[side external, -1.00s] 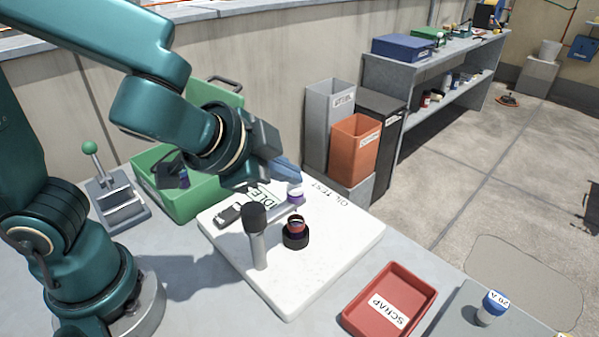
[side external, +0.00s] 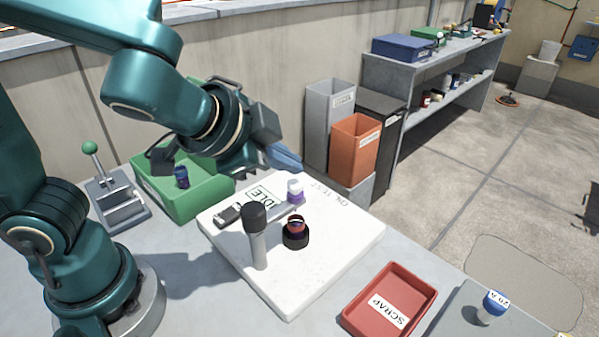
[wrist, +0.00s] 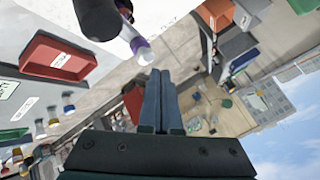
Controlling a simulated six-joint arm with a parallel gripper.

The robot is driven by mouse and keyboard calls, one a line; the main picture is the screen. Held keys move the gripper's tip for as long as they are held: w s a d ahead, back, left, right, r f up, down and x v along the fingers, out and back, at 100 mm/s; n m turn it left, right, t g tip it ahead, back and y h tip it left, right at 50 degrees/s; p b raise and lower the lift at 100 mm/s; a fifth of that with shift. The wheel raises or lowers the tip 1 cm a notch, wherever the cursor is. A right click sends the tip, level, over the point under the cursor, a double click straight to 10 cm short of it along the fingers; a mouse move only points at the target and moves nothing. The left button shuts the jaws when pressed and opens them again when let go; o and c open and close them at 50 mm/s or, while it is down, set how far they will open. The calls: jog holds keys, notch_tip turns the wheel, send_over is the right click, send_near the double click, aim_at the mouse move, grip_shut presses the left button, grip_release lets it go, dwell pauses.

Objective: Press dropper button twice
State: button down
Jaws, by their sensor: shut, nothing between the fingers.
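A white board (side external: 330,255) lies on the bench and bears a grey post with a black cap (side external: 255,217). The fingers also show in the wrist view (wrist: 160,73).
A card reading IDLE (side external: 264,196) and a small dark device (side external: 227,215) lie on the board. A green bin (side external: 205,205) stands behind left, a lever unit (side external: 120,203) further left. A red SCRAP tray (side external: 412,282) is front right, beside a blue-capped vial (side external: 492,307).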

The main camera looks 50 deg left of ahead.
jog(key=shift+r, duration=2.5)
dwell(0.9)
notch_tip(320, 180, up, 4)
jog(key=shift+f, duration=0.1)
dwell(0.4)
jog(key=shift+f, duration=4.45)
jog(key=shift+f, duration=0.4)
